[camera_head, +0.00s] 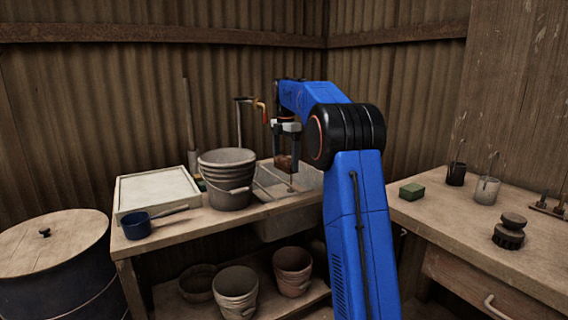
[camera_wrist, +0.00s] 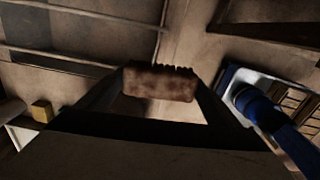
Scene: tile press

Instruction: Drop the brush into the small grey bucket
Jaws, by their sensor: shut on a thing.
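My gripper (camera_head: 286,143) is shut on the brush (camera_head: 285,163), a brown block-shaped thing, and holds it in the air over the sink area at the back. In the wrist view the brush (camera_wrist: 158,86) sits between the two fingers, with a row of short bumps along its upper edge. Nested grey buckets (camera_head: 226,196) stand on the left bench, left of my gripper and apart from it. A smaller grey bucket (camera_head: 236,290) stands on the low shelf below. Which bucket is the small one meant is not clear.
A pale sink (camera_head: 290,205) lies under my gripper. A blue pan (camera_head: 137,226) and a white-topped box (camera_head: 157,190) are at the left. A reddish pot (camera_head: 292,268) is on the low shelf. The right bench (camera_head: 420,215) holds a green block (camera_head: 412,191) and cups.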

